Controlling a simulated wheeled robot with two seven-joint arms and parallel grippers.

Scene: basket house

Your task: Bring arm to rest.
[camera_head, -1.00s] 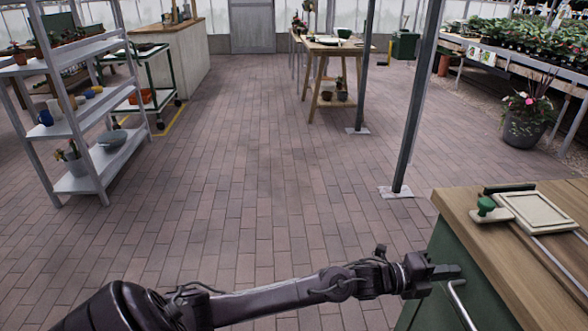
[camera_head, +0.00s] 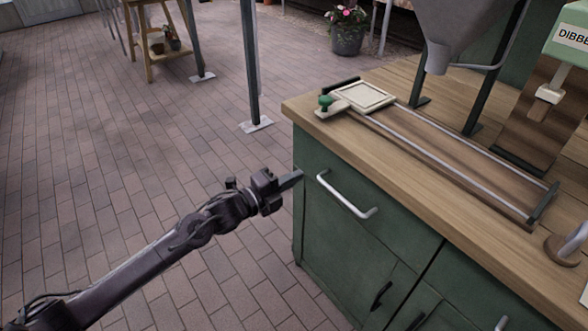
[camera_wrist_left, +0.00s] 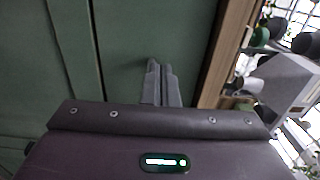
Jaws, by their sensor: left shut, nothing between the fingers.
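My left arm reaches in from the lower left in the head view. Its gripper (camera_head: 291,180) is shut and empty, just left of the green cabinet's (camera_head: 345,240) drawer front, near the left end of a metal drawer handle (camera_head: 346,196). I cannot tell whether the fingertips touch the cabinet. In the left wrist view the shut fingers (camera_wrist_left: 158,82) point toward the green cabinet front (camera_wrist_left: 110,50). My right gripper is not in view.
The wooden worktop (camera_head: 400,140) carries a framed tray (camera_head: 362,96), a green-knobbed tool (camera_head: 326,103) and metal rails. A hopper (camera_head: 455,30) hangs above it.

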